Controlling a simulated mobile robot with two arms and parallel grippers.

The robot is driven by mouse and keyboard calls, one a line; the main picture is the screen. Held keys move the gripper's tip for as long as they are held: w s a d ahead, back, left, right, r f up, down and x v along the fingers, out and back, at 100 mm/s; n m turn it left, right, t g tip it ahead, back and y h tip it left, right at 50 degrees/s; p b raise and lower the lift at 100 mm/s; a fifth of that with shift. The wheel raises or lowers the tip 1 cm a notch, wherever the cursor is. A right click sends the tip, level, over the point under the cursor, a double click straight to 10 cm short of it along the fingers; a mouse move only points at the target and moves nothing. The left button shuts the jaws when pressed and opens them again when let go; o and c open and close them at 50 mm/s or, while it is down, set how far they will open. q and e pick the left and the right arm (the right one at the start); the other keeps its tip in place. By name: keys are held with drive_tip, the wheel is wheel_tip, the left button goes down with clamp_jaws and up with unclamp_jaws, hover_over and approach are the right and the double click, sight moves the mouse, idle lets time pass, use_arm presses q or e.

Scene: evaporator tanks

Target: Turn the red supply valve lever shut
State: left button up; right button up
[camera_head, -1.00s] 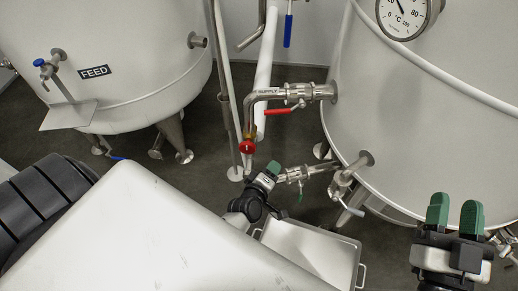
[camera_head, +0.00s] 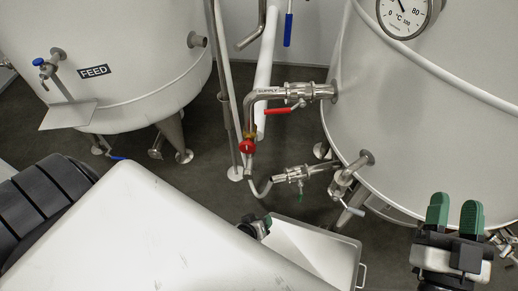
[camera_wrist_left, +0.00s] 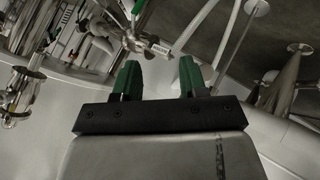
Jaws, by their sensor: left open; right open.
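The red supply valve lever (camera_head: 277,111) shows in the head view. It lies roughly along the pipe labelled SUPPLY (camera_head: 268,91), just below it, left of the large right tank. My left gripper (camera_head: 262,222) is below the lever and well apart from it, mostly hidden behind a white body part of mine. The left wrist view shows its green fingers (camera_wrist_left: 158,75) apart with nothing between them. I cannot make out the red lever in that view. My right gripper (camera_head: 455,213) is open and empty at the lower right, in front of the right tank.
A red round knob (camera_head: 247,147) sits on the pipe below the lever. The FEED tank (camera_head: 120,60) stands at left. Dark floor lies between the tanks.

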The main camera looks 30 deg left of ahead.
use_arm(q)
drive_tip(key=shift+s+f+m+g, duration=0.3)
drive_tip(key=shift+s+f, duration=0.45)
